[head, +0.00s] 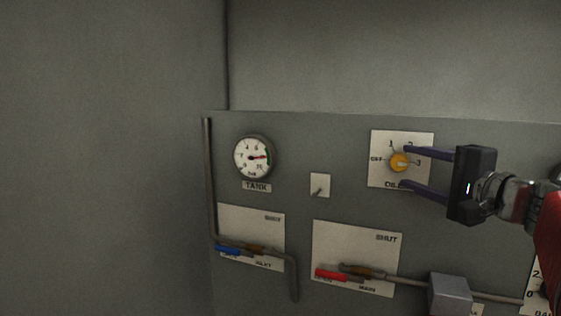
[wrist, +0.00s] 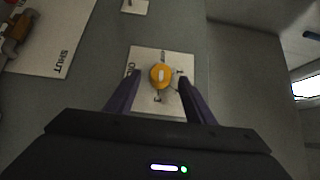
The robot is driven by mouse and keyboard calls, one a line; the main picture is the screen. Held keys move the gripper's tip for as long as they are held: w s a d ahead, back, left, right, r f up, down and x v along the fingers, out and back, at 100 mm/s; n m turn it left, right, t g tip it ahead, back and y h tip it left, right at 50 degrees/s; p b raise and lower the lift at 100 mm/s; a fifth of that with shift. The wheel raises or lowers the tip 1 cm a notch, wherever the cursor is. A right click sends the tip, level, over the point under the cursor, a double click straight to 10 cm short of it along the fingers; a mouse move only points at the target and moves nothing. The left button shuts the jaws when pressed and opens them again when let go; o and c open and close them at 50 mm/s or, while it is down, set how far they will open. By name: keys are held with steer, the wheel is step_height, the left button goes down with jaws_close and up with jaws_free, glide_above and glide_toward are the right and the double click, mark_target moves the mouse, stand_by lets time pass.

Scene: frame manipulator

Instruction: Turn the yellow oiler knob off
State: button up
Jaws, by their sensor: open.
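The yellow oiler knob (head: 399,162) sits on a white label plate (head: 381,178) on the grey panel. The plate shows OFF on the left, and 1, 2 and 3 around the knob. A pale pointer mark on the knob seems to face right, toward 3. My gripper (head: 405,166) is open, its two purple fingers reaching toward the plate from the right, one above and one below the knob. In the wrist view the knob (wrist: 160,75) lies ahead, between the fingertips (wrist: 159,80). I cannot tell whether a finger touches it.
A TANK gauge (head: 253,157) and a small toggle switch (head: 320,186) are to the left. Below are a blue-handled valve lever (head: 229,250), a red-handled valve lever (head: 331,275), pipes and a grey box (head: 449,294). A wall stands at far left.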

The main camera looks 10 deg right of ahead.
steer(key=shift+w+a, duration=0.15)
steer(key=shift+w, duration=0.85)
steer(key=shift+c, duration=0.4)
steer(key=shift+f, duration=0.1)
steer(key=c, duration=1)
